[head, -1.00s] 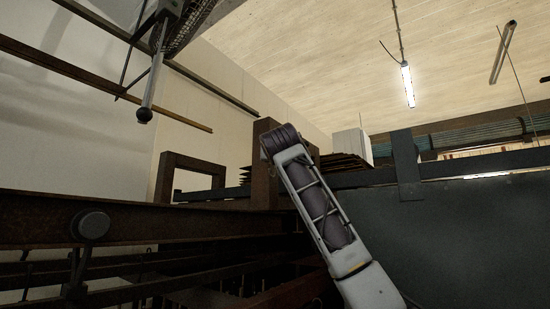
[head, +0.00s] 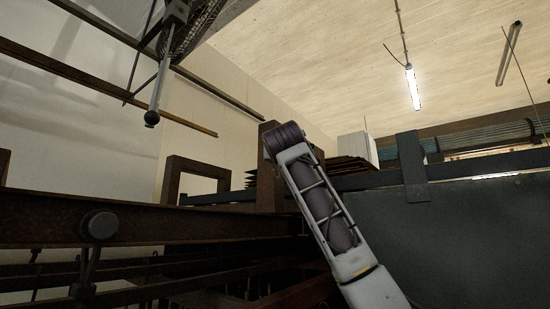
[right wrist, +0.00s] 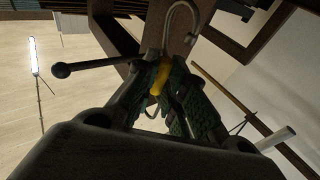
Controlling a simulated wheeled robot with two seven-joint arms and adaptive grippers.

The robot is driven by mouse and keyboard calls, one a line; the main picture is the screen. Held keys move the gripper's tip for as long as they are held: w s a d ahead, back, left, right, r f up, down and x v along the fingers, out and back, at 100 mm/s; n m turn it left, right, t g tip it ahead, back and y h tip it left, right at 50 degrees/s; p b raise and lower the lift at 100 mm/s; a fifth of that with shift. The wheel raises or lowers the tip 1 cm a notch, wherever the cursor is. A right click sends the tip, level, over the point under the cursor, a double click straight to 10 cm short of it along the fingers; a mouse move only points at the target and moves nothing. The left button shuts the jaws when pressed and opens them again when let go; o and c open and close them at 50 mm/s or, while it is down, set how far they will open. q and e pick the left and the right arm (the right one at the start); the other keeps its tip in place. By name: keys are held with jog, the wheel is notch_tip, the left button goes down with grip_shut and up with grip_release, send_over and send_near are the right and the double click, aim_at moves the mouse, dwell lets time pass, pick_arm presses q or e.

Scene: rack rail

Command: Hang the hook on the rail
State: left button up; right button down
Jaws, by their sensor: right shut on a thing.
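In the right wrist view my right gripper (right wrist: 165,110), with dark green textured fingers, is shut on the yellow part of the hook (right wrist: 160,76). The hook's pale wire curve (right wrist: 178,8) rises past the fingertips. A dark rod with a ball end (right wrist: 95,65) lies left of the fingers. I cannot tell whether this rod is the rail or whether it touches the hook. In the head view, a grey rod with a black ball end (head: 156,95) hangs at upper left. I cannot make out the hook in the head view. My left gripper is not in view.
In the head view, a rusty beam (head: 150,222) crosses the lower left, with a round knob (head: 98,225) on it. A brown square frame (head: 172,180) and post (head: 268,185) stand behind. A dark panel (head: 460,240) fills the lower right.

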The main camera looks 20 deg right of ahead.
pick_arm(q)
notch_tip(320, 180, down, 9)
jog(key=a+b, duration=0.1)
jog(key=b, duration=0.7)
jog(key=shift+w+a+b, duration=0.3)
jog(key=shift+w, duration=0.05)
pick_arm(e)
jog(key=s+d+f, duration=0.3)
jog(key=s+d, duration=0.2)
jog(key=s, duration=0.6)
jog(key=shift+s+d, duration=0.15)
jog(key=shift+s, duration=0.15)
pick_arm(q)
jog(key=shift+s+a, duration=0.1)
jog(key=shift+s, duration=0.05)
